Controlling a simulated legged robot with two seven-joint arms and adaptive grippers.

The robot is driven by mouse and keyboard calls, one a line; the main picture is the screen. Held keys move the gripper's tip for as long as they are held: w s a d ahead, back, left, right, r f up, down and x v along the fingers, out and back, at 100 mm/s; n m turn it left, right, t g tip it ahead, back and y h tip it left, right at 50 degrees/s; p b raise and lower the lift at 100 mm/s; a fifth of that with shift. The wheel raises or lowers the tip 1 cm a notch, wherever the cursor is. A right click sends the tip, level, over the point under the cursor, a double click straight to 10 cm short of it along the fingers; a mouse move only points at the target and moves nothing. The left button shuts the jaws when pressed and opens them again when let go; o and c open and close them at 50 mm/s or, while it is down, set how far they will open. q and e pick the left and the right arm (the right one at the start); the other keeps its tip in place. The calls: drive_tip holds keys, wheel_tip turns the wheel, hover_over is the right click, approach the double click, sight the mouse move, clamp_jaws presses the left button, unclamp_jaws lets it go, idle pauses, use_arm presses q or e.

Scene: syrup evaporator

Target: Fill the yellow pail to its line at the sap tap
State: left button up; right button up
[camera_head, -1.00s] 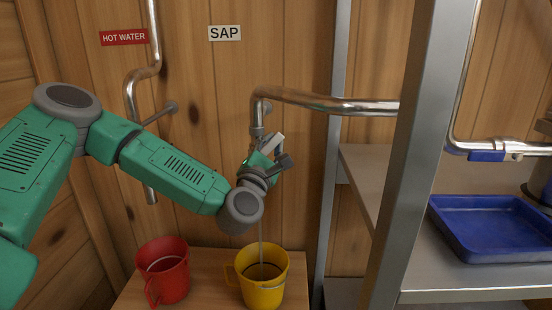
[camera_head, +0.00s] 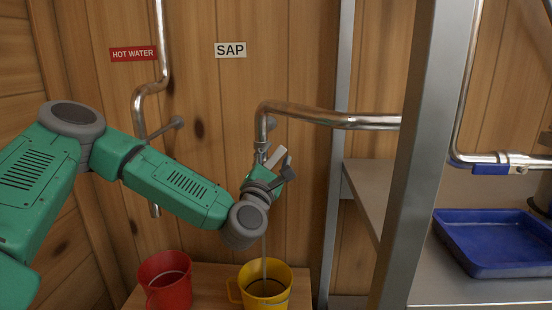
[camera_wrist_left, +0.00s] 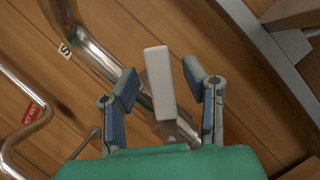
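The yellow pail (camera_head: 264,297) stands upright on a low wooden bench under the sap tap (camera_head: 261,147), beneath the SAP sign. A thin stream falls from the tap into the pail. A dark line shows on its inner wall; I cannot tell the liquid level against it. My left gripper (camera_head: 281,168) is at the tap, in front of its outlet. In the left wrist view, my left gripper (camera_wrist_left: 160,82) is open, its fingers on either side of the pale tap lever (camera_wrist_left: 160,84), with gaps on both sides. My right gripper is not in view.
A red pail (camera_head: 165,291) stands left of the yellow one, below the hot water pipe (camera_head: 140,110). A metal shelf post (camera_head: 420,150) rises to the right. A blue tray (camera_head: 492,262) lies on the metal shelf beyond it.

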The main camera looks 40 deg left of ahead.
use_arm(q)
drive_tip(key=shift+f, duration=0.1)
drive_tip(key=shift+s+f, duration=0.1)
drive_tip(key=shift+s, duration=0.1)
drive_tip(key=v, duration=1.1)
drive_tip(key=shift+s, duration=0.25)
drive_tip(key=shift+d, duration=0.1)
